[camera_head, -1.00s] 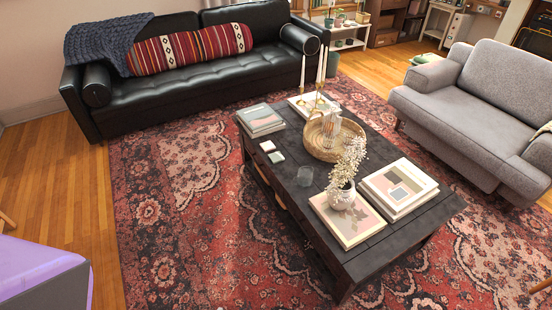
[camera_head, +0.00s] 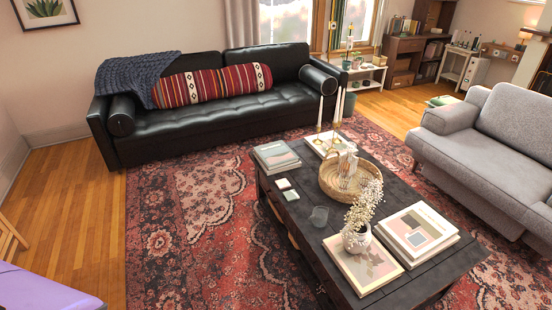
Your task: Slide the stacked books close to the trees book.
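A dark coffee table (camera_head: 300,222) stands on the patterned rug. Stacked books (camera_head: 417,235) with pale covers lie at its right end. A single flat book (camera_head: 350,275) lies just left of them, with a white vase of dried flowers (camera_head: 356,238) on it. Another stack of books (camera_head: 277,157) lies at the table's far left corner. A pale book (camera_head: 327,144) lies at the far end under the candlesticks. The cover titles are too small to read, so I cannot tell which is the trees book. Neither gripper is in view.
A black sofa (camera_head: 215,122) stands behind, a grey armchair (camera_head: 495,155) at right. Open rug (camera_head: 200,240) lies left of the table.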

